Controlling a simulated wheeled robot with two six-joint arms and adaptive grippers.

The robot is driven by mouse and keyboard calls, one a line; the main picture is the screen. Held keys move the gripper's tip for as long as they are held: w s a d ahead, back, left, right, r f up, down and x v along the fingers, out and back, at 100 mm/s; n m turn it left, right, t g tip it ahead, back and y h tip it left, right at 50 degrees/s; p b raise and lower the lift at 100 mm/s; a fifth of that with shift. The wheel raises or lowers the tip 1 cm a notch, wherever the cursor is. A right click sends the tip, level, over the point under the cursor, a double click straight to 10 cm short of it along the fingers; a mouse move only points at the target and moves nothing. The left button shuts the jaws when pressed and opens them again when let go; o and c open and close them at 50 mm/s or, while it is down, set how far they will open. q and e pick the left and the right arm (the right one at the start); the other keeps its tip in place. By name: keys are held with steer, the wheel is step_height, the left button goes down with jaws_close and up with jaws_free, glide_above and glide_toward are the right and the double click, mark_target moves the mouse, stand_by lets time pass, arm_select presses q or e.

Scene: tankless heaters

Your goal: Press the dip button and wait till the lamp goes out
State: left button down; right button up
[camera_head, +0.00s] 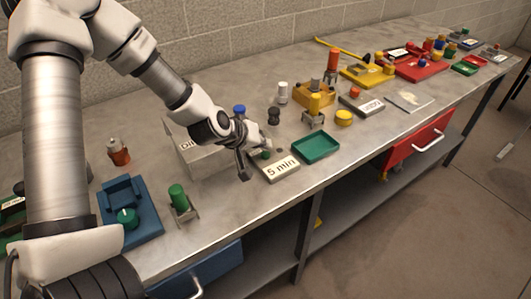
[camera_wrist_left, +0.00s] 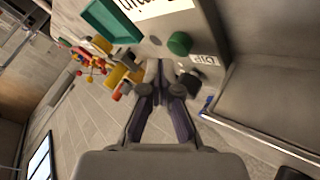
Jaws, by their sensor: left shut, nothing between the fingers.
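My left gripper (camera_head: 244,174) is shut and empty, beside the panel marked "5 min" (camera_head: 281,170). A green round button (camera_head: 265,154) sits on this panel, close to the gripper; it also shows in the left wrist view (camera_wrist_left: 180,43), just beyond the shut fingertips (camera_wrist_left: 166,66). Whether the fingers touch it I cannot tell. A small dark disc (camera_head: 281,150), perhaps the lamp, is on the panel and looks unlit; it shows in the wrist view too (camera_wrist_left: 155,40). A grey open box (camera_head: 207,158) with a partly hidden label stands left of the gripper. My right gripper is not in view.
A green tray (camera_head: 316,147) lies right of the panel. A blue holder (camera_head: 128,207) and a green cylinder on a stand (camera_head: 178,199) are at the front left. Yellow and red fixtures (camera_head: 421,67) crowd the bench further right. Bare bench lies along the front edge.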

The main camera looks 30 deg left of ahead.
mark_target(264, 154)
arm_select(q)
steer(key=shift+f, duration=0.1)
steer(key=shift+f+b, duration=0.3)
steer(key=shift+f, duration=0.05)
steer(key=shift+f+b, duration=0.4)
steer(key=shift+f, duration=0.05)
stand_by(0.7)
steer(key=shift+r+p, duration=0.9)
step_height(264, 154, up, 5)
steer(key=p, duration=0.5)
steer(key=shift+r, duration=0.1)
